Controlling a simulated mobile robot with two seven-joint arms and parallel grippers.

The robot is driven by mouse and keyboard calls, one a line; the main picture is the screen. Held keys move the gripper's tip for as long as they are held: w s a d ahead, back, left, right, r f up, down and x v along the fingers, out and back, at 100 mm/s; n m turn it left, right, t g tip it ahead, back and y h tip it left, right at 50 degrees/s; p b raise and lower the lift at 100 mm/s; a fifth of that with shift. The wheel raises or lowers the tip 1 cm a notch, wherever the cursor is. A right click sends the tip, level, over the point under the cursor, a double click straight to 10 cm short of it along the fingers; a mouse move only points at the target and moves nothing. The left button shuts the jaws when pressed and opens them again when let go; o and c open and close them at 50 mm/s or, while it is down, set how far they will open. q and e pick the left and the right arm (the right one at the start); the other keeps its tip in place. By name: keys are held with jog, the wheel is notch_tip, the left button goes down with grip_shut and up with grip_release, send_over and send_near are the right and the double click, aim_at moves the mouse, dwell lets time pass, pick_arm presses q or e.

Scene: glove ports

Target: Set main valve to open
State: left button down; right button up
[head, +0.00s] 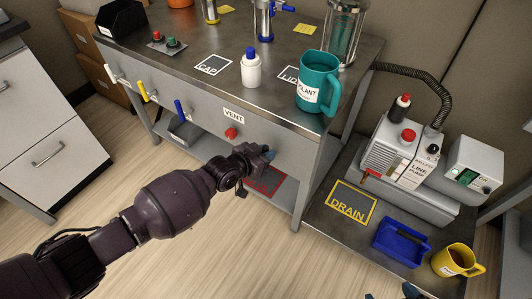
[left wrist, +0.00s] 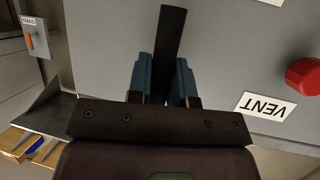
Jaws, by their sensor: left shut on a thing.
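My left gripper (head: 268,154) is at the bench's front panel, just right of the red knob (head: 231,133) under the VENT label (head: 233,116). In the left wrist view its blue fingertips (left wrist: 162,78) are shut on a dark flat bar (left wrist: 172,35), which runs up from between them in front of the grey panel. The bar looks like a valve lever; its label and pivot are not readable here, and the gripper hides it in the head view. The red knob (left wrist: 304,76) stands apart from the fingers. My right gripper (head: 392,292) shows only two separated fingertips at the bottom edge.
White (head: 117,75), yellow (head: 144,91) and blue (head: 180,109) handles line the panel to the left. A teal mug (head: 318,82) stands near the bench's front edge. A pump (head: 398,146), a blue tray (head: 401,244) and a yellow mug (head: 457,260) stand at right. Floor in front is clear.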

pick_arm(q)
jog(key=c, duration=1.1)
grip_release()
jog(key=shift+o, duration=0.2)
pick_arm(e)
jog(key=shift+s+f, duration=0.3)
jog(key=shift+s, duration=0.15)
jog(key=shift+d, duration=0.1)
pick_arm(q)
jog(key=p+v, duration=0.3)
jog(key=v, duration=0.8)
pick_arm(e)
jog(key=shift+s+d+r+m, duration=0.15)
jog(key=shift+r+m, duration=0.25)
jog(key=shift+r, duration=0.25)
pick_arm(q)
jog(key=shift+d, duration=0.1)
jog(key=shift+w, duration=0.1)
pick_arm(e)
jog(key=shift+r, duration=0.15)
